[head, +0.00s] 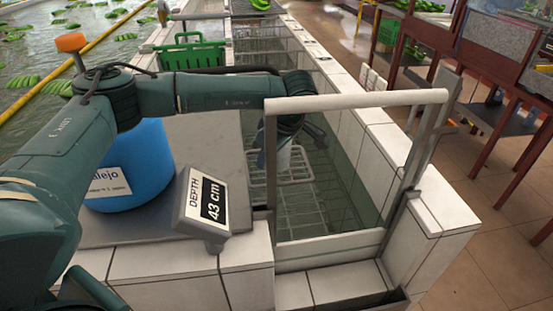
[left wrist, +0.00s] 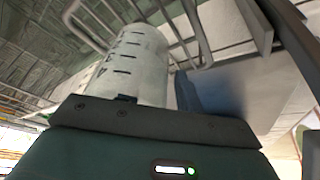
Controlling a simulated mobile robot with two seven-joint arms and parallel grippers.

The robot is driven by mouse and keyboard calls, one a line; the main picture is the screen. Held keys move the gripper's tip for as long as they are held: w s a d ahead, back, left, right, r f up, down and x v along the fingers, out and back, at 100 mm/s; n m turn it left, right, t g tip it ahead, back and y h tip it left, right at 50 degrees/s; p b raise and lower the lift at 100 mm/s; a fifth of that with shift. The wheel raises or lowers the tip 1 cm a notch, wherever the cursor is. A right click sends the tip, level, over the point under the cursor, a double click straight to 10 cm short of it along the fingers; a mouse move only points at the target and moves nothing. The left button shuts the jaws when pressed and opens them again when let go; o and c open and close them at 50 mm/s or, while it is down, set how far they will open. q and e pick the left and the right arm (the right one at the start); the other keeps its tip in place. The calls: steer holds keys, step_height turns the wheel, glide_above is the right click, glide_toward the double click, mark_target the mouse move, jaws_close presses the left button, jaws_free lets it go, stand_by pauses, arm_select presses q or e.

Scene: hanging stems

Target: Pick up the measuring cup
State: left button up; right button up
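The measuring cup (left wrist: 138,62) is a whitish cylinder with dark graduation marks, large in the left wrist view just beyond my gripper. In the head view a small pale part of it (head: 288,160) shows below my left gripper (head: 286,150), inside the tiled tank. A blue-grey finger (left wrist: 188,94) stands close beside the cup in the left wrist view; the other finger is mostly hidden there. I cannot tell whether the fingers press on the cup or stand open around it. My right gripper is not in view.
A white rail (head: 355,100) crosses above the tank near my wrist. White wire racks (head: 315,205) lie in the tank. A depth sign reading 43 cm (head: 208,200) and a blue container (head: 135,170) stand on the left ledge. A green crate (head: 188,52) is farther back.

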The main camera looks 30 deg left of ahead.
arm_select(q)
steer(key=shift+a+f, duration=0.1)
steer(key=shift+f, duration=0.05)
steer(key=shift+c, duration=0.3)
jaws_close()
